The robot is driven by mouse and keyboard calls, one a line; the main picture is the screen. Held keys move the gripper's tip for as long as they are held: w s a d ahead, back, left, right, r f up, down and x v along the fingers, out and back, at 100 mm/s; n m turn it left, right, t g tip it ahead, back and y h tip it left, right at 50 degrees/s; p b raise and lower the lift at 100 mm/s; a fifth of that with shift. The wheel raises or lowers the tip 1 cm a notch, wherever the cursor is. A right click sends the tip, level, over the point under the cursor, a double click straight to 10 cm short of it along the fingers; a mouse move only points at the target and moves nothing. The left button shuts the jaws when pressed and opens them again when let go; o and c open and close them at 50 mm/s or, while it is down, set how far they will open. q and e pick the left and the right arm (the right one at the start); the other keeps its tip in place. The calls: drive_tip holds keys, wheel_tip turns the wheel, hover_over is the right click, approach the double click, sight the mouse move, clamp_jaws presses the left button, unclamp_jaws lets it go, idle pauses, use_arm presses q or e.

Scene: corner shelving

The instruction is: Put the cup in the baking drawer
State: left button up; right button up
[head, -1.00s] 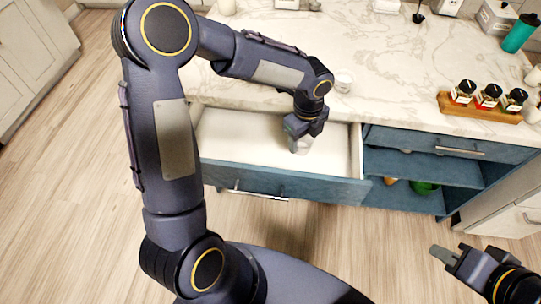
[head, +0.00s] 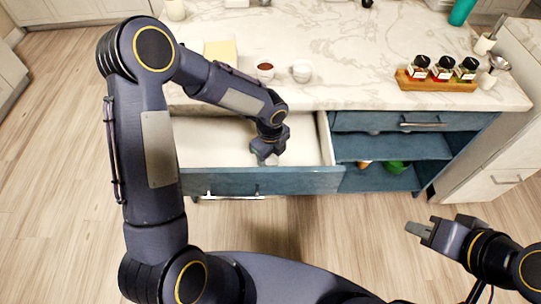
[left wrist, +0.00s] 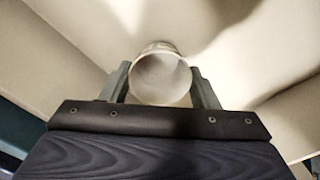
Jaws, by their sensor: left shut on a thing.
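The open drawer (head: 222,170) is a blue-fronted drawer with a pale interior, pulled out below the marble counter. My left gripper (head: 267,157) reaches down inside it and is shut on the white cup (head: 271,161), which is mostly hidden by the gripper in the head view. In the left wrist view the cup (left wrist: 161,75) sits between the two fingers of the left gripper (left wrist: 161,85), its round opening facing the camera, with pale drawer walls around it. My right gripper (head: 420,229) is at the lower right, away from the drawer; its finger gap is unclear.
A wooden rack (head: 436,84) with three jars is to the right. Open blue shelves (head: 385,147) lie right of the drawer, with a green item (head: 396,167). The floor in front is clear.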

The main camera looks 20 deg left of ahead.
use_arm(q)
drive_tip(key=shift+f, duration=0.1)
drive_tip(key=shift+f, duration=0.15)
drive_tip(key=o, duration=1)
drive_tip(key=shift+o, duration=0.2)
